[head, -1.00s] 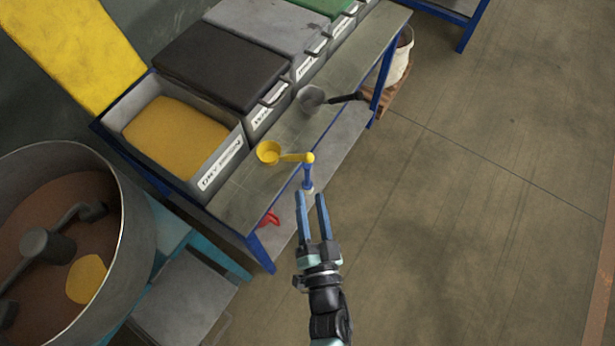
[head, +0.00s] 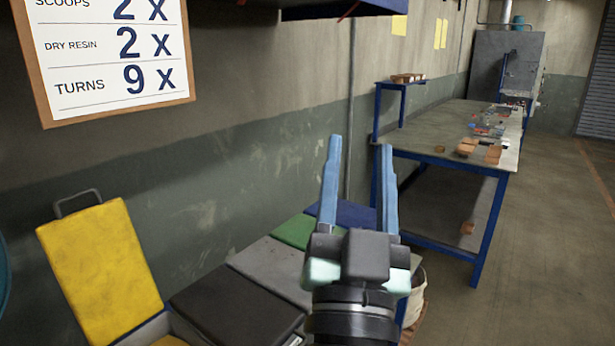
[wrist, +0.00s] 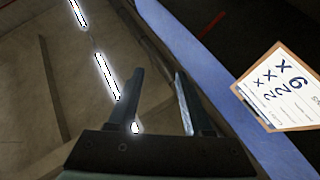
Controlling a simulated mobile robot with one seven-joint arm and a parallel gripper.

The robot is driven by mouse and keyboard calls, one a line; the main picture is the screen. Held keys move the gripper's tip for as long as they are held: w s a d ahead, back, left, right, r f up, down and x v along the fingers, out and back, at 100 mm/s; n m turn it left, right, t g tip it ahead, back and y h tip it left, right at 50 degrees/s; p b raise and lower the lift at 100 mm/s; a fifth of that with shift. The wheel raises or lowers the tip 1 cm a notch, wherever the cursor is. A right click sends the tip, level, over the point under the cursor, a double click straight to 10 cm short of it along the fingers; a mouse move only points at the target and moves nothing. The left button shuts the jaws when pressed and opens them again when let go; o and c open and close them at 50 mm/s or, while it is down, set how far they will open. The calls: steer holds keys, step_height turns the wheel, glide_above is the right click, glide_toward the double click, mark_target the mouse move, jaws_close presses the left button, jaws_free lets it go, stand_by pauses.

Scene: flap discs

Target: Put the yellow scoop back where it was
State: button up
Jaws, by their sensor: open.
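The yellow scoop is in neither current view; the head view now looks above and past the bench spot where it stood. My gripper (head: 360,170) is open and empty, raised in front of the wall with its two blue fingers pointing up. In the wrist view my gripper (wrist: 158,88) is also open, with nothing between the fingers. The open bin's raised yellow lid (head: 100,265) shows at the lower left of the head view. A little of the bin's yellow contents (head: 170,341) shows at the bottom edge.
Closed bins with a black lid (head: 235,310), grey lid (head: 270,268) and green lid (head: 297,231) line the wall. A sign (head: 108,60) hangs upper left. A blue-legged table (head: 440,135) with small parts stands right. A white bucket (head: 415,300) stands behind my gripper.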

steer(key=s+a+r+n+t+y, duration=0.2)
steer(key=s+a+r+n+y, duration=0.1)
steer(key=s+r, duration=0.7)
step_height(320, 180, up, 4)
steer(key=shift+a+f+n+y, duration=0.1)
steer(key=shift+a+n+y, duration=0.2)
steer(key=shift+a+n, duration=0.55)
steer(key=shift+a+m, duration=0.2)
steer(key=shift+m, duration=0.05)
step_height(320, 180, up, 4)
steer(key=p, duration=0.4)
